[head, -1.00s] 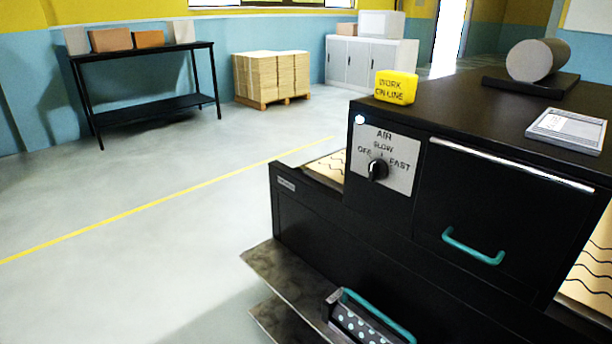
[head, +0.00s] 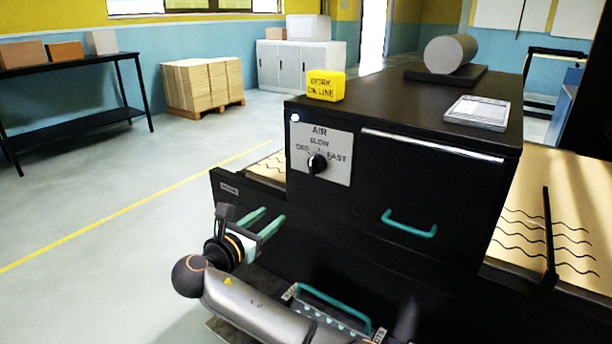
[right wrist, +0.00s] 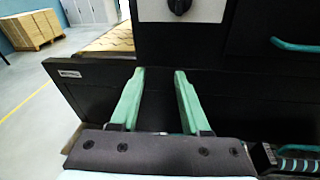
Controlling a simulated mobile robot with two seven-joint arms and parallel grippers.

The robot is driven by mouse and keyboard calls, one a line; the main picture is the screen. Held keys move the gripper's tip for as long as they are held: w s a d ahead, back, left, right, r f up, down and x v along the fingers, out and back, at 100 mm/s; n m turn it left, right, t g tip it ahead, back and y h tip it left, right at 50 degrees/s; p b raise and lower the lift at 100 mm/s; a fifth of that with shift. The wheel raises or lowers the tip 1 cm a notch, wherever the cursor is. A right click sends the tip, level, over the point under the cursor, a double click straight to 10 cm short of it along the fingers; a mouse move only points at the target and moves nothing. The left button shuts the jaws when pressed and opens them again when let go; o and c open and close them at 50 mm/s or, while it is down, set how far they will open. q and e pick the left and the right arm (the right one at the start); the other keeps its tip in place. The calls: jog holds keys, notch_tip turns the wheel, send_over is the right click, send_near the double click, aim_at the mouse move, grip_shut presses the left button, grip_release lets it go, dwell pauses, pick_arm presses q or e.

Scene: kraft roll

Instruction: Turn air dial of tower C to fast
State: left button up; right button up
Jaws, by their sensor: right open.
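The air dial (head: 317,164) is a black knob on a white plate (head: 338,173) marked OFF, SLOW and FAST, on the front of a black machine. I cannot tell for sure which mark the knob points to. In the right wrist view the dial (right wrist: 179,6) is cut off at the top edge. My right gripper (head: 274,213) is open and empty, below and left of the dial and apart from it. Its two green fingers (right wrist: 160,73) show spread in the right wrist view, in front of the machine's lower black panel. My left gripper is out of view.
A teal handle (head: 409,224) sits on the machine's front, right of the dial. A dotted caddy with a teal handle (head: 333,305) is below, beside my right arm. Open floor lies left.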

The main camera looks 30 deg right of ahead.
aim_at(310, 164)
notch_tip(310, 164, up, 8)
jog(key=s+g+h, duration=0.1)
jog(key=g+h, duration=0.1)
jog(key=h, duration=0.1)
jog(key=x, duration=0.4)
jog(key=p+x, duration=0.1)
jog(key=x, duration=0.8)
jog(key=shift+d+f, duration=0.1)
jog(key=shift+f, duration=0.25)
grip_shut()
